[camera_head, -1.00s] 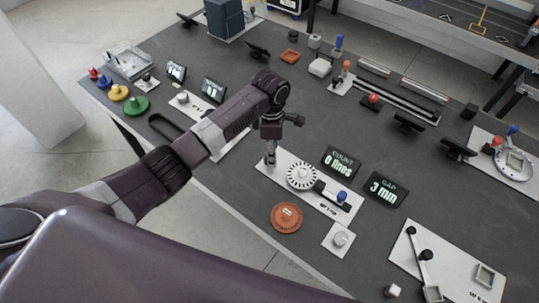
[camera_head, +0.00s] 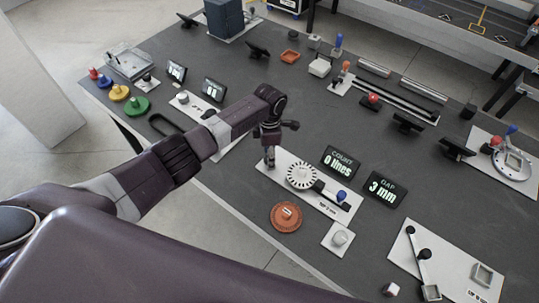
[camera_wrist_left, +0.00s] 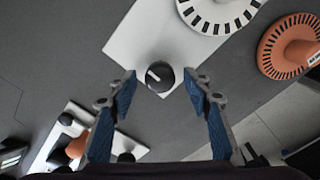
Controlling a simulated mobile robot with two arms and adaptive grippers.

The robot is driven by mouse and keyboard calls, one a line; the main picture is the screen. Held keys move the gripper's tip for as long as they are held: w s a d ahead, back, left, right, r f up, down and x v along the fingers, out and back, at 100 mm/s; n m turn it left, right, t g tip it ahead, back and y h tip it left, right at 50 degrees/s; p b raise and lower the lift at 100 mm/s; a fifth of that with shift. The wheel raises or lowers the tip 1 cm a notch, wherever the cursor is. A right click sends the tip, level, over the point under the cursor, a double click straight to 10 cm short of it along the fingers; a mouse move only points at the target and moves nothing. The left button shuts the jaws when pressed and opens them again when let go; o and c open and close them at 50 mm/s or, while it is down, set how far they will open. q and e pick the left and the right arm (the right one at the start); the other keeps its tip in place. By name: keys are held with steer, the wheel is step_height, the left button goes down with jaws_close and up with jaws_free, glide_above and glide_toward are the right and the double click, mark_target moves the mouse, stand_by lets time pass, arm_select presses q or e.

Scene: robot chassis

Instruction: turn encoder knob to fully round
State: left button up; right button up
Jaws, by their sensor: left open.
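The encoder plate (camera_head: 318,199) is white and carries a slotted white disc (camera_head: 301,176) and a blue-topped part (camera_head: 341,196). In the left wrist view, a round black knob (camera_wrist_left: 160,86) with a white pointer mark sits at the plate's end, near the slotted disc (camera_wrist_left: 217,8). My left gripper (camera_head: 270,160) points down over that end and hides the knob in the head view. In the left wrist view its blue fingers (camera_wrist_left: 160,76) are open, one on each side of the knob, with gaps between. My right gripper is not in view.
A display (camera_head: 340,161) reads COUNT 0 lines and another (camera_head: 382,189) reads GAP 3 mm. An orange disc (camera_head: 286,218) and a small white plate with a knob (camera_head: 340,238) lie in front. Another device plate (camera_head: 199,112) is to the left.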

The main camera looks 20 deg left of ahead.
arm_select(q)
steer(key=c, duration=1.1)
steer(key=shift+c, duration=0.3)
